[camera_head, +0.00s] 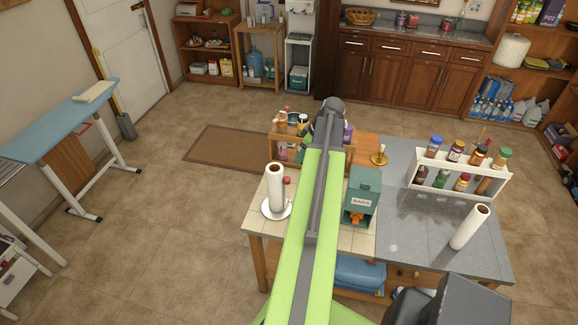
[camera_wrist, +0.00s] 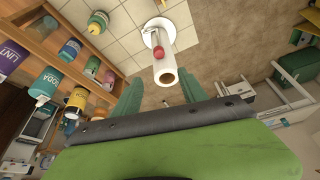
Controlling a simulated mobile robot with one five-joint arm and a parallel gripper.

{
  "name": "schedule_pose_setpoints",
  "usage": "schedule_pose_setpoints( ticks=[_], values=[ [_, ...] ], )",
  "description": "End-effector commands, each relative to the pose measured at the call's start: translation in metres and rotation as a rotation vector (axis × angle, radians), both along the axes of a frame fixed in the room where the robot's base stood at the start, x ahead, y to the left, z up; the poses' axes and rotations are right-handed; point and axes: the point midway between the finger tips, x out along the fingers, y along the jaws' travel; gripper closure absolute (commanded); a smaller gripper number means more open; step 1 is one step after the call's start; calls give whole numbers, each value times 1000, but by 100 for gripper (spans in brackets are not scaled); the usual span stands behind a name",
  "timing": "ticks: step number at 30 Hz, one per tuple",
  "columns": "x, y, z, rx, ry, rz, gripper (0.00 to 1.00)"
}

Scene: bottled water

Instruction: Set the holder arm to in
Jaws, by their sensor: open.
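A white paper roll (camera_head: 275,187) stands upright on a holder with a round white base (camera_head: 268,211), on the tiled left part of the worktable. The holder arm with its red tip (camera_head: 287,181) stands close to the right side of the roll; I cannot tell if it touches. In the wrist view the roll (camera_wrist: 166,70), the red tip (camera_wrist: 160,50) and the white base (camera_wrist: 151,27) show beyond my gripper (camera_wrist: 160,92). Its two green fingers are apart with nothing between them. In the head view my arm hides the gripper.
A green bags dispenser (camera_head: 363,194) stands right of my arm. A wooden rack (camera_wrist: 93,45) of bottles is left in the wrist view. A white spice rack (camera_head: 461,177) and another paper roll (camera_head: 469,227) stand on the grey worktop (camera_head: 405,225).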

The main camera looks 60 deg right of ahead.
Motion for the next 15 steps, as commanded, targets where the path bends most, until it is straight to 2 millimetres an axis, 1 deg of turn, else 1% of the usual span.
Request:
schedule_pose_setpoints(
  ticks=[2, 5, 8, 11, 15],
  values=[
    [-3, -3, 0, -3, -2, 1, 50],
    [-2, -2, -3, -3, -2, 1, 50],
    [0, -2, -11, -3, -2, 1, 50],
    [5, -2, -24, -2, -1, 0, 50],
    [14, -2, -50, -3, -1, 1, 50]
  ],
)
